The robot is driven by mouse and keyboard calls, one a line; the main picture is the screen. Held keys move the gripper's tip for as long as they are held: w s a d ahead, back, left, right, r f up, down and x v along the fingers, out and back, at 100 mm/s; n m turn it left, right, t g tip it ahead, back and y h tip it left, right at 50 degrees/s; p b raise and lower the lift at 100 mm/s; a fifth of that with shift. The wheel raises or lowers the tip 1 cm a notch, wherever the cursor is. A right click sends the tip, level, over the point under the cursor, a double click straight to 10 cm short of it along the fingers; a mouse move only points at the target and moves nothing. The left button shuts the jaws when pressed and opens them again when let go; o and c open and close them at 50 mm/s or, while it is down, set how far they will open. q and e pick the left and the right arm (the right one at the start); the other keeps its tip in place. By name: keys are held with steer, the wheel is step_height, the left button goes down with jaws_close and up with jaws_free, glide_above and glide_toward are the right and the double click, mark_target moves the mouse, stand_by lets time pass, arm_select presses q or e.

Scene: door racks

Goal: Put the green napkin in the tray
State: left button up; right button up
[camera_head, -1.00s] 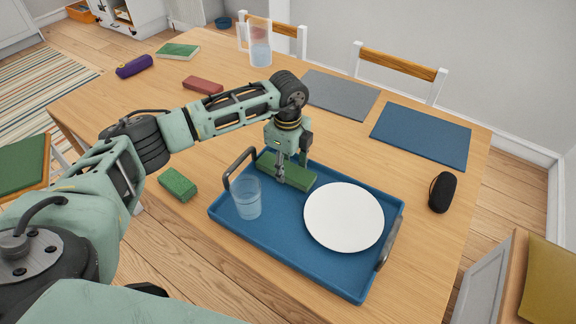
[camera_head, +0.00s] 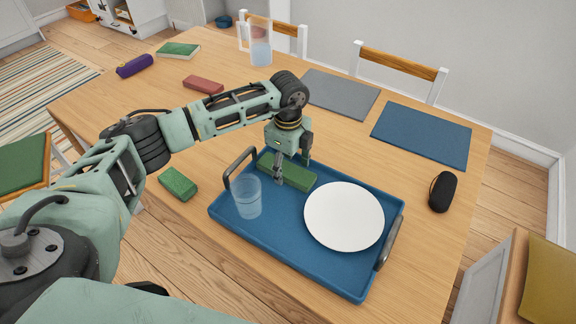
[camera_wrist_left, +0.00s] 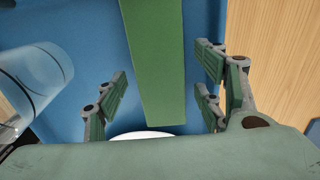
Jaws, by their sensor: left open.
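The green napkin (camera_head: 298,175) is a long folded bar lying in the blue tray (camera_head: 270,245), along its far left side. It also shows in the left wrist view (camera_wrist_left: 157,65), between and apart from the spread fingers. My left gripper (camera_head: 281,178) is open just above the napkin. It also shows in the left wrist view (camera_wrist_left: 162,98). A clear glass (camera_head: 247,198) and a white plate (camera_head: 344,217) also sit in the tray. My right gripper is not in view.
A green block-like item (camera_head: 178,184) lies on the table left of the tray. A black case (camera_head: 442,191) lies to the right. Placemats, grey (camera_head: 341,94) and blue (camera_head: 421,135), lie behind. A pitcher (camera_head: 260,45) stands at the far edge.

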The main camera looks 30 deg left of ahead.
mark_target(288, 169)
arm_select(q)
step_height(288, 169, up, 12)
steer(key=b, duration=0.1)
